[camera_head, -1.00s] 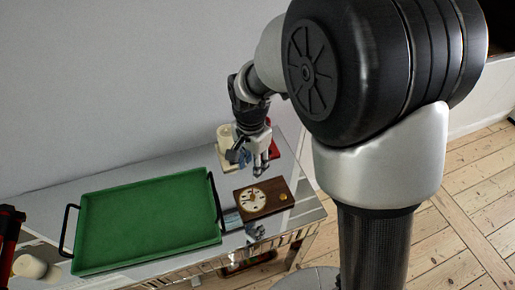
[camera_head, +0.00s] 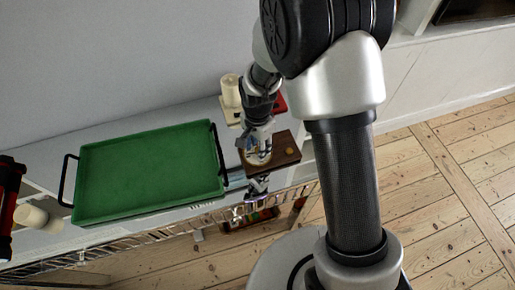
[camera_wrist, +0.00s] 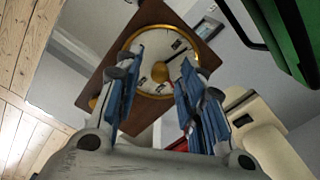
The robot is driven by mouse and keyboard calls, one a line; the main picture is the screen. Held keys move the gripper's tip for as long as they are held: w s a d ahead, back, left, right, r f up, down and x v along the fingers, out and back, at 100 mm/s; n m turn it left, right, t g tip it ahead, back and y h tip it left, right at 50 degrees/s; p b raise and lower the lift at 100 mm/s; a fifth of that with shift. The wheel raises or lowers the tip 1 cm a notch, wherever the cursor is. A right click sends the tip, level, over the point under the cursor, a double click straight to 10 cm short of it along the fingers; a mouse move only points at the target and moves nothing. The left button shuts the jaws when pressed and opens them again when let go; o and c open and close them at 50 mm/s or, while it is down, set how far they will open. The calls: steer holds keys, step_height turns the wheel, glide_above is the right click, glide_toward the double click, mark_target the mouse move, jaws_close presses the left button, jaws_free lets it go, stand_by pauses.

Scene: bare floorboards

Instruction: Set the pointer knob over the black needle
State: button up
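A dark wooden block (camera_head: 288,142) with a white round dial in a brass rim stands at the right end of the table. The wrist view shows the dial (camera_wrist: 147,57) with a round brass knob (camera_wrist: 160,73) near its middle. Small dark marks show on the dial; I cannot tell which is the black needle. My gripper (camera_head: 256,160) is over the dial in the head view and hides much of it. In the wrist view my gripper (camera_wrist: 155,68) is open, its blue-padded fingers apart on either side of the knob. Contact with the block cannot be told.
A green tray (camera_head: 150,172) with black handles lies left of the block. A cream cylinder (camera_head: 231,90) and a red thing (camera_head: 280,103) stand behind it. A white cylinder (camera_head: 38,217) is at the far left. Floor is open at right.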

steer(key=shift+f, duration=0.35)
steer(key=shift+c, duration=0.3)
jaws_close()
